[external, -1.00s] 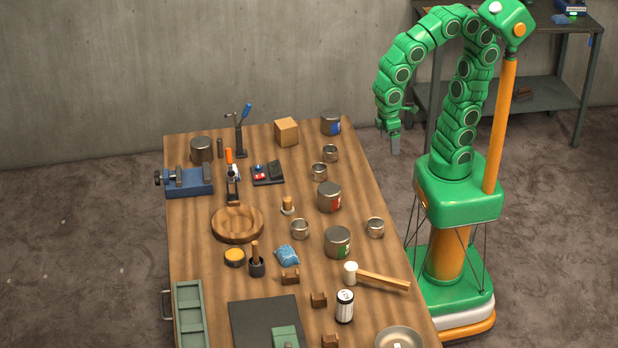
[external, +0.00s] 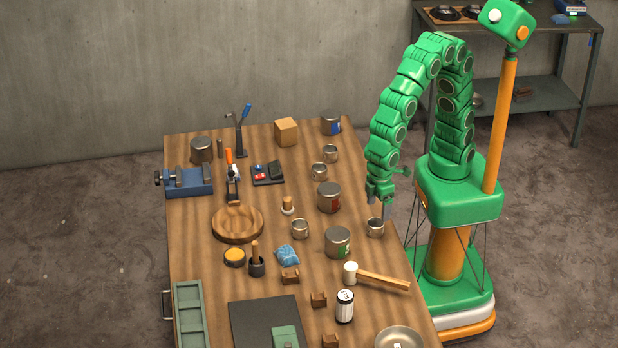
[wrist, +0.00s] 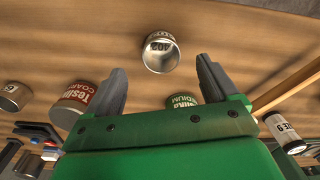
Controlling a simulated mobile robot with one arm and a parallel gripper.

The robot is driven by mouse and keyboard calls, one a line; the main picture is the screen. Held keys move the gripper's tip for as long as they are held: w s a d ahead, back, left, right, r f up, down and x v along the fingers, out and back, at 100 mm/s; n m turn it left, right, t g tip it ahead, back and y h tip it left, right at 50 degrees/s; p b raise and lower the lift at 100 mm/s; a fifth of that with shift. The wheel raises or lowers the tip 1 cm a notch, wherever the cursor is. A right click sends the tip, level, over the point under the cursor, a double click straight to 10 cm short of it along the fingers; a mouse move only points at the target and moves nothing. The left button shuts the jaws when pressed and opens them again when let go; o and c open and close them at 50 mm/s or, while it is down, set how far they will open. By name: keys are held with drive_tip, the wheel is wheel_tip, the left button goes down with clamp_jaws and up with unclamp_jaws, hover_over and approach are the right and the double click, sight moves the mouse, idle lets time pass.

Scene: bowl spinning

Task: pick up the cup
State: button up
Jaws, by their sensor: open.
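A small open metal cup (external: 375,229) stands at the table's right edge in the external view. In the wrist view the same cup (wrist: 160,52) lies ahead of my fingertips, centred between them, with dark digits on its side. My gripper (external: 377,210) points down just over this cup, open and empty. In the wrist view the two fingers of my gripper (wrist: 159,76) stand wide apart. I cannot tell whether the fingertips reach the rim. Similar small cups stand at the middle (external: 300,229) and farther back (external: 319,171) on the table.
A green-labelled can (external: 338,242) stands just left of the cup, and a red-labelled can (external: 329,197) behind it. A mallet (external: 381,281) lies in front, near a white can (external: 344,306). The wooden table (external: 355,160) is bare along its back right edge.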

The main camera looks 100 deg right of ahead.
sight(377, 221)
drive_tip(key=shift+w+a+f, duration=0.1)
drive_tip(key=shift+f, duration=1.9)
drive_tip(key=shift+a+f, duration=0.1)
drive_tip(key=shift+f, duration=1.85)
drive_tip(key=c, duration=1)
drive_tip(key=shift+c, duration=0.2)
drive_tip(key=shift+r, duration=0.65)
drive_tip(key=s+d+r, duration=0.1)
drive_tip(key=r, duration=0.1)
drive_tip(key=s+d+r, duration=0.1)
drive_tip(key=s+r, duration=0.1)
drive_tip(key=r, duration=0.1)
drive_tip(key=s+d+r, duration=0.1)
drive_tip(key=r, duration=0.2)
drive_tip(key=shift+s, duration=0.15)
drive_tip(key=shift+s+d+r, duration=0.6)
drive_tip(key=shift+s+d, duration=0.25)
drive_tip(key=shift+s, duration=0.35)
drive_tip(key=shift+s+d+r, duration=0.65)
drive_tip(key=shift+s+d, duration=0.25)
drive_tip(key=shift+s, duration=0.25)
drive_tip(key=shift+s+d+r, duration=0.6)
drive_tip(key=shift+s+d, duration=0.25)
drive_tip(key=shift+s, duration=0.35)
